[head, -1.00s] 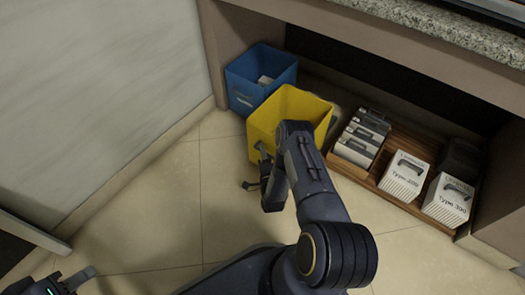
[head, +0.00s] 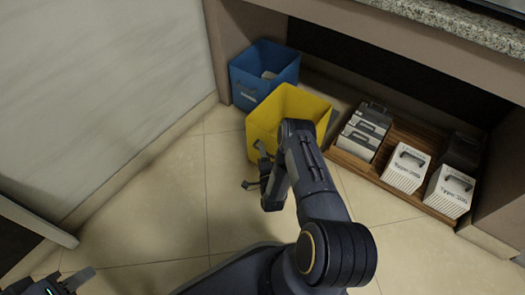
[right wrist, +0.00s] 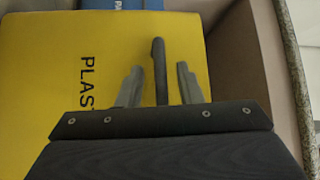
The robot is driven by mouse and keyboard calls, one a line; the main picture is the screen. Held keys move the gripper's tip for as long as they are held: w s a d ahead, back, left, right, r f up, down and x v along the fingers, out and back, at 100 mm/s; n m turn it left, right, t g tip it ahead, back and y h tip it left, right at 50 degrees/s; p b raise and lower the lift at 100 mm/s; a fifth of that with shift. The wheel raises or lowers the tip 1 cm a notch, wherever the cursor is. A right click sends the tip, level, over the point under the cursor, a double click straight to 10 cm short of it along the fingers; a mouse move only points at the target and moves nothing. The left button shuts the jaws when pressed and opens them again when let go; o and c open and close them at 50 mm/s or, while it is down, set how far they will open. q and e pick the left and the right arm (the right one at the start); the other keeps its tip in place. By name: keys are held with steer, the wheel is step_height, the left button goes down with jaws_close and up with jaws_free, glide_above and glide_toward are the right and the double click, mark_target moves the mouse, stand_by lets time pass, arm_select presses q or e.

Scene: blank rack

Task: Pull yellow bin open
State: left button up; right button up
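The yellow bin (head: 262,143) stands on the floor in front of the shelf opening, beside the blue bin. In the right wrist view its yellow face (right wrist: 40,75) shows black lettering, with a dark upright handle (right wrist: 159,70) standing out from it. My right gripper (head: 254,170) is at the bin's front in the head view. In the right wrist view its two fingers (right wrist: 159,82) stand one on each side of the handle, with a visible gap on both sides. My right arm hides part of the bin. My left gripper (head: 68,280) is at the lower left, far from the bin.
A blue bin (head: 262,84) stands behind and left of the yellow one. A wooden tray (head: 392,183) with several boxes lies to the right. A granite counter (head: 455,25) overhangs the opening. Tiled floor in front is clear.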

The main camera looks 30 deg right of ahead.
steer(key=p+v, duration=0.4)
steer(key=v, duration=0.3)
steer(key=shift+s, duration=0.4)
steer(key=shift+a, duration=0.15)
